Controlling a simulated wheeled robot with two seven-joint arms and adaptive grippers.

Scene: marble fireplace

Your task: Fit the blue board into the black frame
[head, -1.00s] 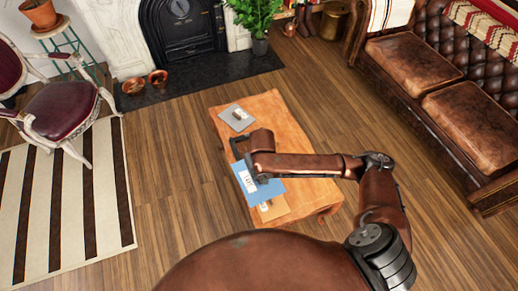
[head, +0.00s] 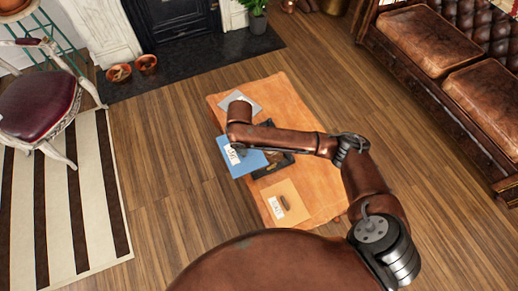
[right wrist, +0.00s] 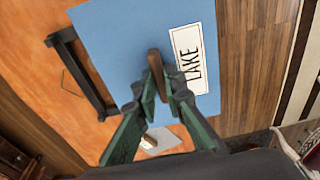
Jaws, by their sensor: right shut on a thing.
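The blue board (head: 228,158) has a white label reading LAKE and a brown handle (right wrist: 154,58). My right gripper (right wrist: 163,88) is shut on that handle. In the head view the board hangs over the table's left edge and covers the left part of the black frame (head: 283,165). The gap in height between board and frame is unclear. My arm hides the gripper in the head view. My left gripper is not in view.
An orange board (head: 295,207) with a label and handle lies at the table's near end. A grey board (head: 247,97) lies at the far end, partly behind my arm. The orange table (head: 305,110) has bare room at right. A chair (head: 40,105) stands at left.

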